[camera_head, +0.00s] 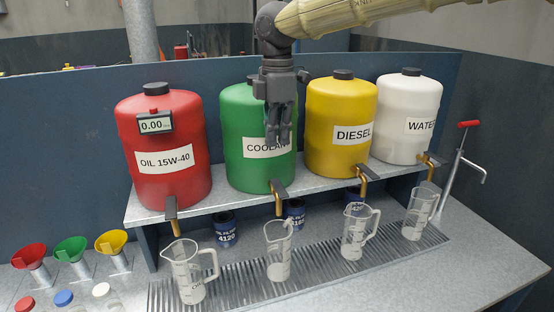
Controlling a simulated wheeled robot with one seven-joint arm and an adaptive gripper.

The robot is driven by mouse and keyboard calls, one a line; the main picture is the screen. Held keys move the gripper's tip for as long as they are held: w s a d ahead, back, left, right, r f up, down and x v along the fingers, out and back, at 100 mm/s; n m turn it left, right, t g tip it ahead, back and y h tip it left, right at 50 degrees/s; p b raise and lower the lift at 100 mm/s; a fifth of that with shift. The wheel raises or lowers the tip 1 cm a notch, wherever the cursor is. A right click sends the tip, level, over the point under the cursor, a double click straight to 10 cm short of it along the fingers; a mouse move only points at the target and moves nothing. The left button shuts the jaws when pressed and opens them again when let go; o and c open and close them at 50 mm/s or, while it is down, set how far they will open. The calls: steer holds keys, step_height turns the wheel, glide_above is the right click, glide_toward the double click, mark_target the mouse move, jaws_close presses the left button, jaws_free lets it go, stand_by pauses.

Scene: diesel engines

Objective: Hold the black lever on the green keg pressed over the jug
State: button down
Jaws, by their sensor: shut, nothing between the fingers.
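The green keg (240,170), labelled COOLANT, stands on the raised shelf between the red and yellow kegs. Its tap has a black lever (278,187) on top and a brass spout (278,207) pointing down. A clear jug (278,252) stands on the grate below the spout and looks empty of liquid. My gripper (278,142) points down in front of the green keg and covers part of its label. Its fingers are shut and empty. The fingertips show above the black lever in the picture, apart from it.
Red (165,185), yellow (340,150) and white (405,120) kegs share the shelf (225,198). Other jugs stand on the grate (240,284) at left (187,270) and right (355,230). Blue oil filters (227,230) sit behind the jugs. Coloured funnels (70,250) stand at left.

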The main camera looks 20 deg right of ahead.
steer(key=p, duration=0.5)
glide_toward(278, 185)
steer(key=s+a+f, duration=0.1)
steer(key=s+f, duration=0.3)
steer(key=f, duration=0.3)
steer(key=shift+a, duration=0.15)
steer(key=shift+f, duration=0.1)
